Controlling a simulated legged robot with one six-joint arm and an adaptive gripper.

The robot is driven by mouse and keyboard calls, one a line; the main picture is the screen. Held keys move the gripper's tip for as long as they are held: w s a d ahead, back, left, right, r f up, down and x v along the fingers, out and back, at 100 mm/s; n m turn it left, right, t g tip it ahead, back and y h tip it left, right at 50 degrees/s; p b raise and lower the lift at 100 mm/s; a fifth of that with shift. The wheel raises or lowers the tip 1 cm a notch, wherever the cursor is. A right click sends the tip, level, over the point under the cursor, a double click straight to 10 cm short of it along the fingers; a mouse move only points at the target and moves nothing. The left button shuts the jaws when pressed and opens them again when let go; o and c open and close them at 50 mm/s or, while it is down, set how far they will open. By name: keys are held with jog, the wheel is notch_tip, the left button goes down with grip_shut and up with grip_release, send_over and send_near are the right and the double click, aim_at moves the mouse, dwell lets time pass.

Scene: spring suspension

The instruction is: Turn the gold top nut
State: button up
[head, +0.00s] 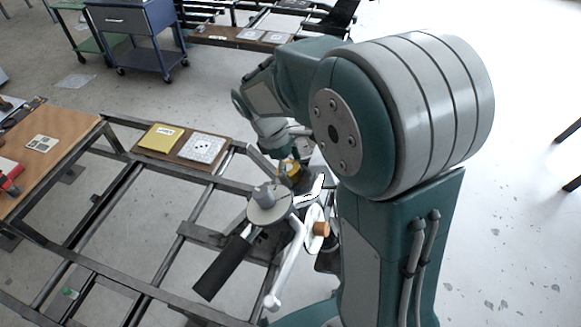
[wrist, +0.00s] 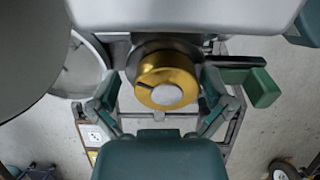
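The gold top nut (wrist: 168,78) is a short round gold cylinder with a pale grey centre and a dark slot mark, in the upper middle of the wrist view. A small part of it (head: 290,168) shows in the head view, under the end of my arm. My gripper (wrist: 161,88) is open, with one finger on each side of the nut. A gap shows between the nut and each finger. In the head view my gripper (head: 280,151) is partly hidden by my arm. The nut's far side and base are hidden.
The suspension assembly has a grey disc (head: 268,207), a black cylinder (head: 222,268) and a white rod (head: 287,265) close to the nut. A metal frame (head: 150,283) lies around it. A wooden table (head: 62,137) stands left, and a blue cart (head: 137,38) behind.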

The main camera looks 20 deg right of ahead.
jog(key=c, duration=0.8)
jog(key=shift+w+a, duration=0.1)
jog(key=shift+a, duration=0.45)
jog(key=shift+c, duration=0.5)
jog(key=shift+d, duration=0.1)
